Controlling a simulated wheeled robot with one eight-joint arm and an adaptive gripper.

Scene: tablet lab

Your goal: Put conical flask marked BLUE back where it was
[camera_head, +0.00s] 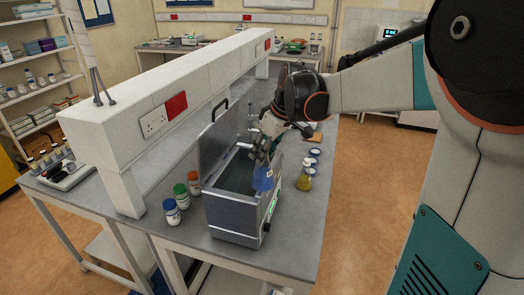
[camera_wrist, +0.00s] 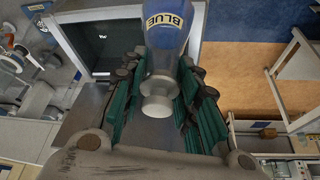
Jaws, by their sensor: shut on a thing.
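The conical flask marked BLUE (camera_wrist: 167,35) is between the green-padded fingers of my gripper (camera_wrist: 160,105) in the wrist view, with its neck and rim toward the palm. In the head view the blue flask (camera_head: 263,179) hangs from my gripper (camera_head: 265,145), at the right rim of the grey metal box (camera_head: 232,215). The box's lid (camera_head: 213,143) stands open. I cannot tell whether the flask touches the box. The box's opening also shows in the wrist view (camera_wrist: 100,40), to the left of the flask.
A conical flask with yellow liquid (camera_head: 305,180) stands right of the box, near several blue-lidded jars (camera_head: 314,154). Bottles with blue (camera_head: 171,211), green (camera_head: 181,195) and red (camera_head: 194,182) caps stand left of it. A raised white shelf unit (camera_head: 170,100) runs along the bench.

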